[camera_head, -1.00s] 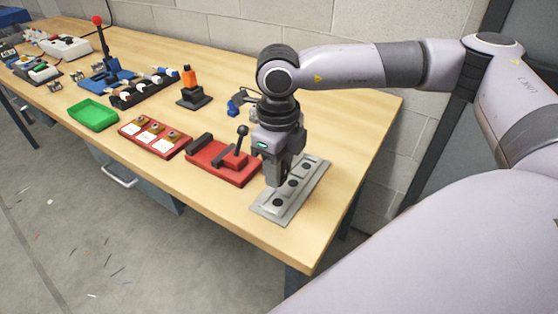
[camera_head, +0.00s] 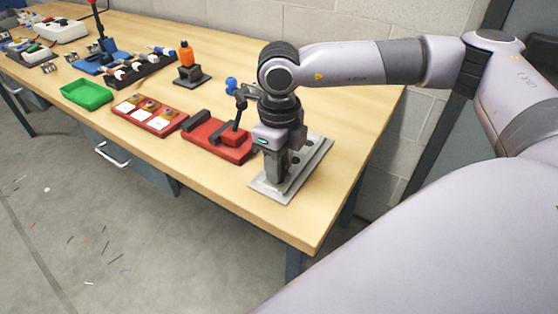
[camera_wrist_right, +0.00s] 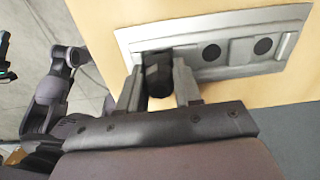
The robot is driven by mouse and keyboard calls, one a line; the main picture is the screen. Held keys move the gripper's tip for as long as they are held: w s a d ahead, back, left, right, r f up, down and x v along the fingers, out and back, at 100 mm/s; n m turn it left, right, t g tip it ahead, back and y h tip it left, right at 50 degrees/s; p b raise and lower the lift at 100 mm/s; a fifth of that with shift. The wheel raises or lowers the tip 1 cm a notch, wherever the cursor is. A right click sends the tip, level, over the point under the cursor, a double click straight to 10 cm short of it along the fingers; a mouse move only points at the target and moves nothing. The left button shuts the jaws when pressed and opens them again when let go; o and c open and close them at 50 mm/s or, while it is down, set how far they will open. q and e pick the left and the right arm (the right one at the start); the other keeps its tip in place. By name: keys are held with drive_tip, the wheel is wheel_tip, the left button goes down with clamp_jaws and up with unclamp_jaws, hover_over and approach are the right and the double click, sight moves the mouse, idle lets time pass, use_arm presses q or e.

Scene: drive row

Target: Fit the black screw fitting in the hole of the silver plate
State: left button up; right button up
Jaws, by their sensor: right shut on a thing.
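The silver plate (camera_head: 312,160) lies flat near the right end of the wooden table. In the right wrist view the plate (camera_wrist_right: 290,14) shows a raised strip with two dark round spots. My right gripper (camera_head: 272,190) points down over the plate's near end. It also shows in the right wrist view (camera_wrist_right: 160,88), with its fingers on both sides of the black screw fitting (camera_wrist_right: 157,75), shut on it. The fitting is over or at the near end of the strip. The fingers hide it in the head view, and I cannot tell whether it sits in a hole.
A red block with a black lever (camera_head: 217,139) stands just left of the plate. Further left are a red tray with white cards (camera_head: 150,114), a green bin (camera_head: 87,95) and an orange-topped black stand (camera_head: 190,65). Bare table lies behind the plate.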

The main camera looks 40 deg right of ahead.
drive_tip(key=shift+f+b, duration=0.35)
drive_tip(key=shift+f, duration=0.1)
idle(0.5)
drive_tip(key=o, duration=1.1)
drive_tip(key=shift+r, duration=0.15)
wheel_tip(320, 180, up, 7)
